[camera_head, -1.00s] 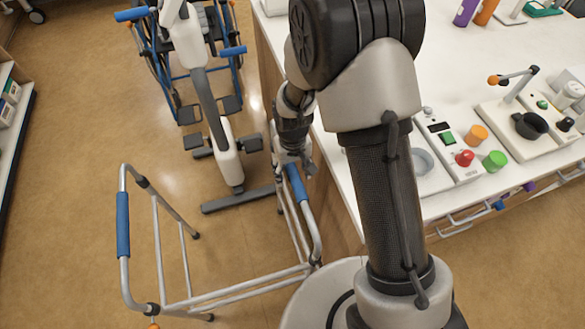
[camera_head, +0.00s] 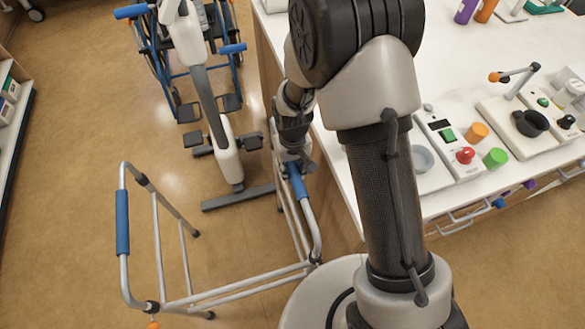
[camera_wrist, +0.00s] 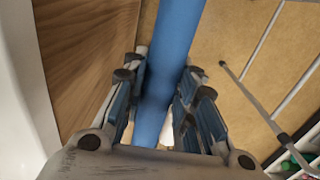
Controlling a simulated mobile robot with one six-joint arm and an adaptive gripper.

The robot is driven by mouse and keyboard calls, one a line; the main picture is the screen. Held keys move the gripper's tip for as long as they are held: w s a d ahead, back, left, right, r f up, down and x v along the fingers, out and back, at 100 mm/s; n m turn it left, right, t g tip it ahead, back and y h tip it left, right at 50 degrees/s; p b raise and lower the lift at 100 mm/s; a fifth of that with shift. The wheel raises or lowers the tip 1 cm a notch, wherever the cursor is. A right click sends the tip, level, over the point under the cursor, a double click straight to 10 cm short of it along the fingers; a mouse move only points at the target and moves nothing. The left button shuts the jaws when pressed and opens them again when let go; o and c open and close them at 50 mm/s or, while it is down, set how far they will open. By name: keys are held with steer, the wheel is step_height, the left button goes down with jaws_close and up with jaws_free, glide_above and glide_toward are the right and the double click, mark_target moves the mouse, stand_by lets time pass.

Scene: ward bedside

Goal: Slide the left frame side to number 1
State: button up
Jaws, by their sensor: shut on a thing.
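The walking frame (camera_head: 240,290) stands on the floor in the head view, a grey tubular frame with a blue grip on each side. The blue grip (camera_head: 299,188) of the side at picture right is by the counter, with my gripper (camera_head: 296,165) at its far end. In the wrist view this blue grip (camera_wrist: 178,35) runs between the fingers of my gripper (camera_wrist: 160,88), which is shut on it. The side at picture left, with its own blue grip (camera_head: 122,222), stands free. No number 1 is readable in either view.
The counter (camera_head: 345,185) stands close to the right of the held grip. An exercise bike (camera_head: 226,150) and a wheelchair (camera_head: 215,85) stand beyond the frame. Devices, including a red button (camera_head: 465,156), sit on the counter. Floor at left is clear.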

steer(key=shift+c, duration=0.7)
steer(key=shift+f+b, duration=0.7)
steer(key=shift+f, duration=0.6)
steer(key=o, duration=1.2)
steer(key=shift+o, duration=0.2)
steer(key=shift+r, duration=0.2)
steer(key=shift+r+p, duration=2.6)
steer(key=shift+r, duration=0.75)
